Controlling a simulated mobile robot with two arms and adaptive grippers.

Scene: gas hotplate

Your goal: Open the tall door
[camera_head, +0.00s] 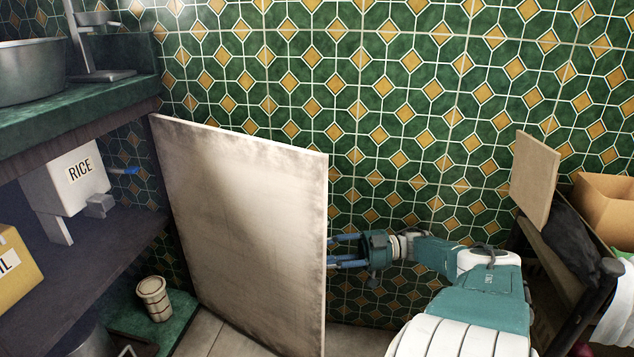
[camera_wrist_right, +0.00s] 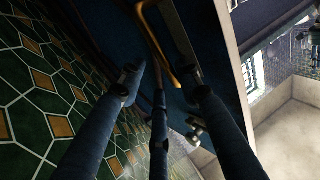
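The tall door (camera_head: 245,225) is a worn, off-white panel standing upright in the middle of the head view. It stands swung out from the shelf unit on the left, with the shelves exposed. My right gripper (camera_head: 335,250) reaches in from the right at the door's right edge. Its fingertips are partly hidden behind the panel. In the right wrist view the blue fingers of this gripper (camera_wrist_right: 160,80) are spread apart with nothing clearly held between them. Whether they touch the door cannot be told. My left gripper is not in view.
Shelves (camera_head: 110,235) at left hold a white rice box (camera_head: 72,180) and a yellow box (camera_head: 15,270). A metal pot (camera_head: 30,72) stands on the green counter above. A small barrel-shaped container (camera_head: 154,298) stands low by the door. A cardboard box (camera_head: 605,205) is at right. A tiled wall lies behind.

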